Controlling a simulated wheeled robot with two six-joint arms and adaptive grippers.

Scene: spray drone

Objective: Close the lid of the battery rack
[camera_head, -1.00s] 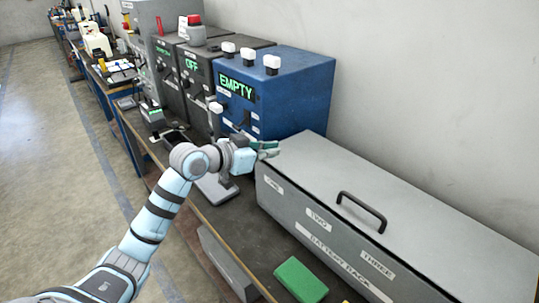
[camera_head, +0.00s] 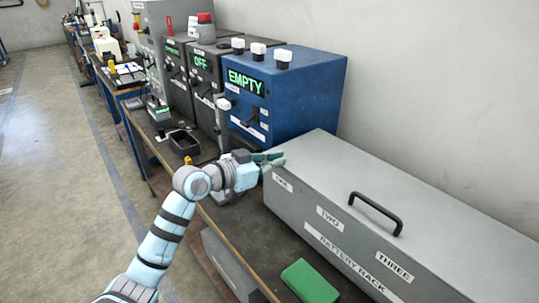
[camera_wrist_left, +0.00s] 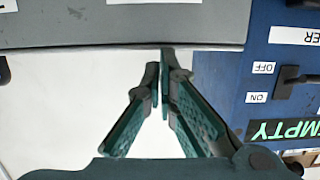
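The battery rack (camera_head: 345,236) is a long grey box on the workbench at the right of the head view. Its lid (camera_head: 335,170) lies flat and looks shut, with a black handle (camera_head: 376,212) on top. My left gripper (camera_head: 270,158) is at the rack's left end, close to the lid's corner. In the left wrist view its green fingers (camera_wrist_left: 161,68) converge, with the tips together and nothing seen between them. A grey edge, likely the rack (camera_wrist_left: 120,25), is just beyond the tips; contact cannot be told. My right gripper is out of view.
A blue cabinet (camera_head: 300,100) reading EMPTY stands just left of the rack, with dark grey cabinets (camera_head: 203,70) beyond. A green block (camera_head: 309,282) lies in front of the rack. A black tray (camera_head: 184,143) is further left. The floor (camera_head: 70,180) is clear.

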